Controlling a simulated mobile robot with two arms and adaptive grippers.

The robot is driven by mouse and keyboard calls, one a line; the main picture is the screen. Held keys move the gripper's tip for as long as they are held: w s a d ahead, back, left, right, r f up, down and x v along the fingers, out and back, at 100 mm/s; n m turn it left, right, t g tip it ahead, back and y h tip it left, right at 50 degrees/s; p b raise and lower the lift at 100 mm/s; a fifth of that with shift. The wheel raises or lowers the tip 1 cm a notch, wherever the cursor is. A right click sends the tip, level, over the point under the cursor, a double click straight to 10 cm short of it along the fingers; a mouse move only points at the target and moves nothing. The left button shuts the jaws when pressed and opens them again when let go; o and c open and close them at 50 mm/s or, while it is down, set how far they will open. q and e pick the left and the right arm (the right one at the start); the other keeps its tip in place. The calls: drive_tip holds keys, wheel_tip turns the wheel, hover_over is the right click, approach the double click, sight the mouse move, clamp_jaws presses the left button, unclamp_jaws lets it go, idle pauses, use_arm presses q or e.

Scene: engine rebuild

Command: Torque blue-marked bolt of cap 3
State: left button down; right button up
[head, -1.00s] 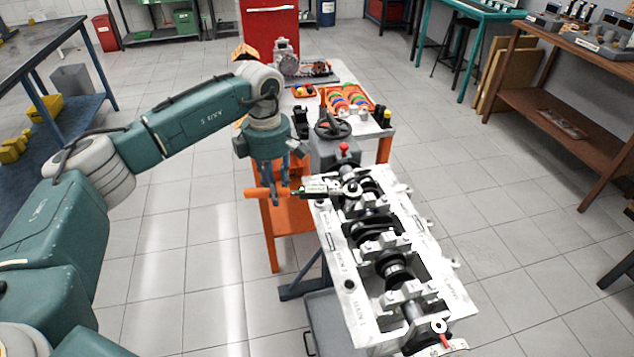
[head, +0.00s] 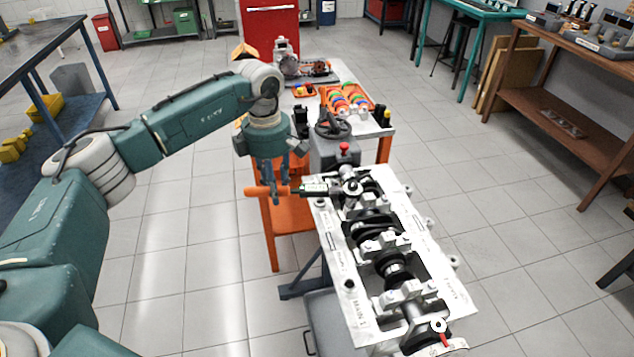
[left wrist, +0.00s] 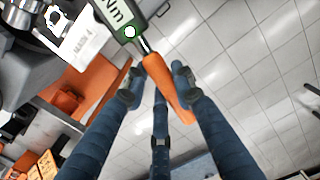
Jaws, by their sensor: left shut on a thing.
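My left gripper (head: 279,188) is shut on the orange handle (head: 256,191) of a torque wrench. In the left wrist view, its fingers (left wrist: 158,88) lie on both sides of the orange handle (left wrist: 166,84). The wrench's dark body with a green display (head: 314,189) reaches right over the edge of the silver engine block (head: 350,288). Its head (head: 351,187) is over the far end of the block, at a bearing cap. The display body (left wrist: 120,20) reads "Nm". The blue mark and the exact bolt cannot be made out. My right gripper is out of view.
The block is on a stand with a handwheel (head: 334,124) and red knob (head: 344,147). Behind it, an orange-framed bench (head: 384,150) holds an orange tray of coloured rings (head: 347,98). A brown shelf unit (head: 548,100) is at right. Tiled floor is free on both sides.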

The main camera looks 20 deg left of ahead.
use_arm(q)
drive_tip(key=shift+r+p, duration=0.7)
drive_tip(key=shift+r, duration=0.45)
idle(2.4)
